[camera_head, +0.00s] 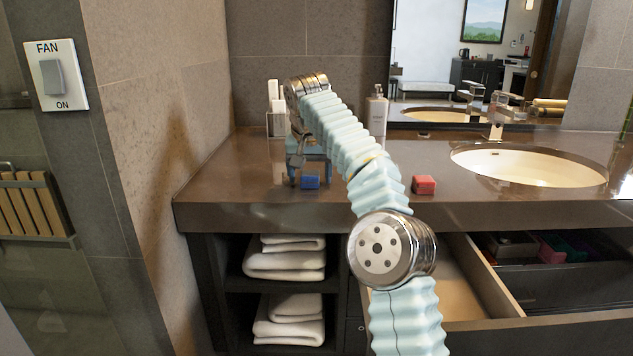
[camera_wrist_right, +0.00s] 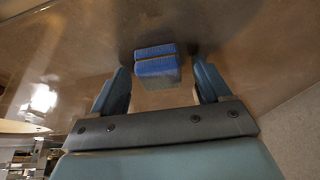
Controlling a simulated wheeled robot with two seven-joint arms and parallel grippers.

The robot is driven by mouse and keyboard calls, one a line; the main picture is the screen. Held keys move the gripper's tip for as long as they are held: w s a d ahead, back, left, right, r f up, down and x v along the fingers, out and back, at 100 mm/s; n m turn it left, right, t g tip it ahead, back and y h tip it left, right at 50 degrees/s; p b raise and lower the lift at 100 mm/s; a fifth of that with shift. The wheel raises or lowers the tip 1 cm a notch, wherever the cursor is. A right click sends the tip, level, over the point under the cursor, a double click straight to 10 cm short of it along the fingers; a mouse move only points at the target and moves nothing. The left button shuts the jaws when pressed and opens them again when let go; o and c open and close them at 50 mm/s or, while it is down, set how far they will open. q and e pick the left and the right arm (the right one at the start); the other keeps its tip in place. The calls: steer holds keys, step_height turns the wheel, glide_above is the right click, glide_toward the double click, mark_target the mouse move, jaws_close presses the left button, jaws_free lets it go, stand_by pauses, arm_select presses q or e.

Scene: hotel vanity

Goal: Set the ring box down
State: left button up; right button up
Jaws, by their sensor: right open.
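A small blue box (camera_head: 310,179) rests on the brown counter (camera_head: 250,190) near its front left edge. It also shows in the right wrist view (camera_wrist_right: 157,65), with a blue lid and a paler lower part. My right gripper (camera_head: 308,168) is open at the blue box. In the wrist view its two fingers stand apart on either side of the box, with visible gaps. A small red box (camera_head: 424,185) sits on the counter to the right, beyond my right arm. The frames do not show which box is the ring box. My left gripper is out of view.
A sink (camera_head: 530,167) is set into the counter at right, with a faucet (camera_head: 495,118) behind it. A soap bottle (camera_head: 377,112) and white bottles (camera_head: 277,118) stand at the back. An open drawer (camera_head: 480,285) juts out below. Folded towels (camera_head: 286,262) lie on shelves.

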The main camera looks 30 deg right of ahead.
steer(key=shift+c, duration=0.2)
steer(key=c, duration=1.1)
steer(key=shift+r, duration=0.1)
